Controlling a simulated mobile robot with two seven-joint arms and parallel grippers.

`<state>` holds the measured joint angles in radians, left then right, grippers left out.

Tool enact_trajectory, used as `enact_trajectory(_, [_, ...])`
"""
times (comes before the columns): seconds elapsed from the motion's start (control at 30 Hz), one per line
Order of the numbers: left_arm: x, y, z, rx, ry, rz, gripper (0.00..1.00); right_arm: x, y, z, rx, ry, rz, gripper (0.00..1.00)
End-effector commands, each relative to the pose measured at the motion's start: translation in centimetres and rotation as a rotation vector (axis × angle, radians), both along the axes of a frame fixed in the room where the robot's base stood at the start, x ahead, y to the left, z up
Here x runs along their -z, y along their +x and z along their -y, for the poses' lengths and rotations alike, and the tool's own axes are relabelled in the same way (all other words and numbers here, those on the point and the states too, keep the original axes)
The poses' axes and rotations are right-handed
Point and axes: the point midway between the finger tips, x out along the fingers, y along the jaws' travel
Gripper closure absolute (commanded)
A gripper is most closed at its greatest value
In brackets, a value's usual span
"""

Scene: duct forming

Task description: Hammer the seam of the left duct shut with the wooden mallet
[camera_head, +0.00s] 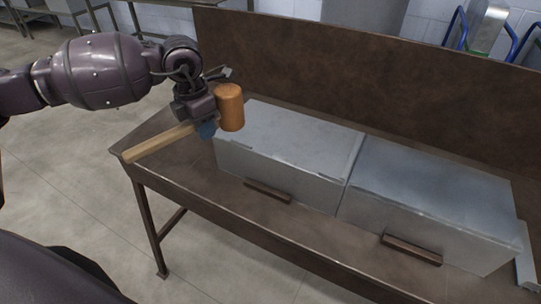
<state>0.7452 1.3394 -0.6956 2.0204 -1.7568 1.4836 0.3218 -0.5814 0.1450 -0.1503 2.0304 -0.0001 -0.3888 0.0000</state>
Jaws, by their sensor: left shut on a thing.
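My left gripper (205,122) is shut on the wooden mallet, near the head end of its handle. The mallet has an orange-brown cylindrical head (230,107) and a pale wooden handle (160,142) that points down to the left. The mallet head is close to the left end of the left duct (290,150), a grey sheet-metal box on the bench; I cannot tell whether they touch. A seam edge runs along the left duct's top front. My right gripper is not in view.
A second grey duct (440,200) stands right beside the left one. Small brown bars lie at the bench front before each duct (268,192) (411,249). The brown bench (240,209) has a tall back panel (330,60). Floor at left is clear.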

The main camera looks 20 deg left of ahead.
Motion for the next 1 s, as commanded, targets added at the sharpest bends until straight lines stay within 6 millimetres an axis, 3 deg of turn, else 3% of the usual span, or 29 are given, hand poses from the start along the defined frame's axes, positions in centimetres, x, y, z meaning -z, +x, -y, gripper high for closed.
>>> enact_trajectory(0.03, [-2.6, 0.1, 0.0, 0.0, -0.001, 0.017, 1.0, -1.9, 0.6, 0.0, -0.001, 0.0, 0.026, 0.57])
enact_trajectory(0.13, [-4.5, 0.1, 0.0, 0.002, -0.001, 0.014, 1.0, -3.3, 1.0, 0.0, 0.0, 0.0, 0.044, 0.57])
enact_trajectory(0.53, [-4.4, 0.0, 0.6, 0.003, -0.002, 0.002, 1.0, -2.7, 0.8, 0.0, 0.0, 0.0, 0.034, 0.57])
enact_trajectory(1.0, [-4.1, -0.7, 9.5, 0.006, -0.003, 0.004, 1.0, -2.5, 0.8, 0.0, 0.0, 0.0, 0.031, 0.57])
